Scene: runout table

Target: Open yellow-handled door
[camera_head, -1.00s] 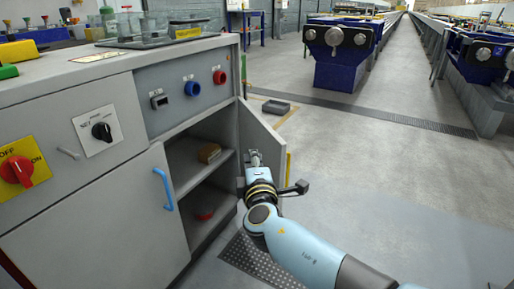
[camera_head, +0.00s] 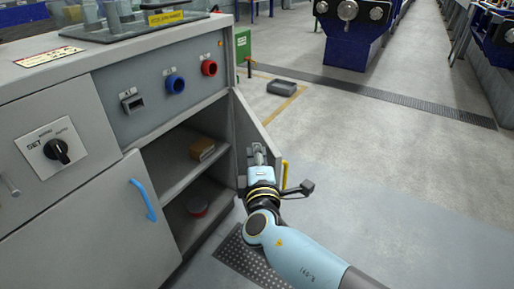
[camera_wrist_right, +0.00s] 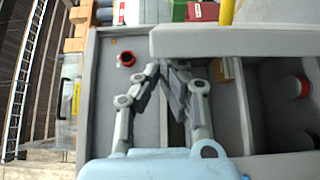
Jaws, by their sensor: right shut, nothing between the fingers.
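The yellow-handled door (camera_head: 246,118) stands open, swung out from the right side of the cabinet opening. Its yellow handle (camera_head: 284,172) shows at the door's outer edge, on the far side from me. My right gripper (camera_head: 258,152) is at the inner face of the door, fingers shut and empty; I cannot tell whether it touches. In the right wrist view the shut fingers (camera_wrist_right: 172,72) are beside the door's grey edge (camera_wrist_right: 235,40), with the yellow handle (camera_wrist_right: 227,11) beyond it. My left gripper is out of view.
The open cabinet holds a brown box (camera_head: 202,149) on its shelf and a red-topped container (camera_head: 197,207) below. A closed door with a blue handle (camera_head: 143,199) is to the left.

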